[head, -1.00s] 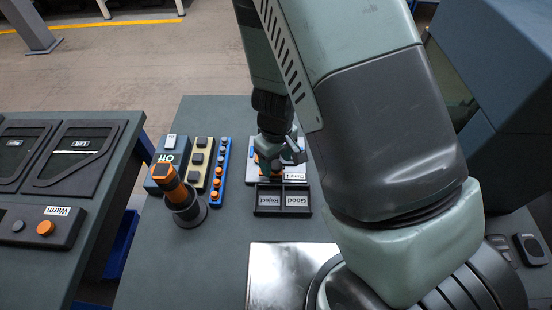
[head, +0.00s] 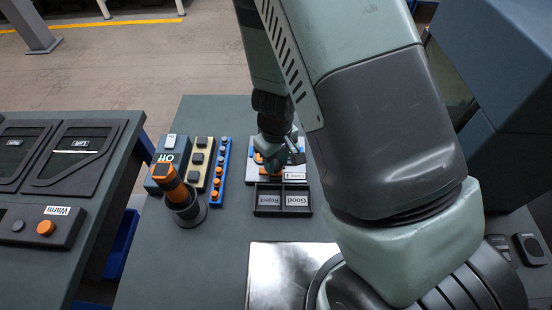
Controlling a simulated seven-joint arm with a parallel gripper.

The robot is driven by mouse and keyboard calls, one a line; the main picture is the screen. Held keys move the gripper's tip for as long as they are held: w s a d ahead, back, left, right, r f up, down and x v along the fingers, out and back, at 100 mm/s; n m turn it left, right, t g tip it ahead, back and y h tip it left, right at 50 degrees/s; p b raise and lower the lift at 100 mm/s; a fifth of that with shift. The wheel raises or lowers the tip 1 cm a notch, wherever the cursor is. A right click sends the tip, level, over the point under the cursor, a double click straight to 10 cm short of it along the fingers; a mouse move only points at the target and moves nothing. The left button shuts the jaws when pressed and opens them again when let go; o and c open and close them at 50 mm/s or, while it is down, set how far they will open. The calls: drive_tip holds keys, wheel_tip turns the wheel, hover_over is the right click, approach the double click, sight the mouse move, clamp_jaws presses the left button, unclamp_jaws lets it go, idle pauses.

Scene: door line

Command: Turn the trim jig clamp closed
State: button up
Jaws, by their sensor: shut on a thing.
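The trim jig clamp is on a pale plate (head: 252,174) at the far middle of the bench, with a small white label (head: 295,176) at its right. Orange parts of the clamp (head: 284,156) show beside and below my gripper. My gripper (head: 270,163) points down over the clamp and is shut on its orange handle. The fingers and the wrist hide most of the handle, so its exact angle cannot be read.
A black two-part tray (head: 283,212) marked Good and Reject lies just in front of the plate. A blue button strip (head: 220,172), a beige switch strip (head: 200,164) and an orange-topped tool in a dark holder (head: 187,213) stand left. A grey cabinet (head: 500,90) is right.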

sight(276, 165)
drive_tip(key=m, duration=1.3)
drive_tip(key=shift+m, duration=2.1)
drive_tip(key=o, duration=1)
drive_tip(key=shift+o, duration=0.2)
wheel_tip(276, 165, up, 11)
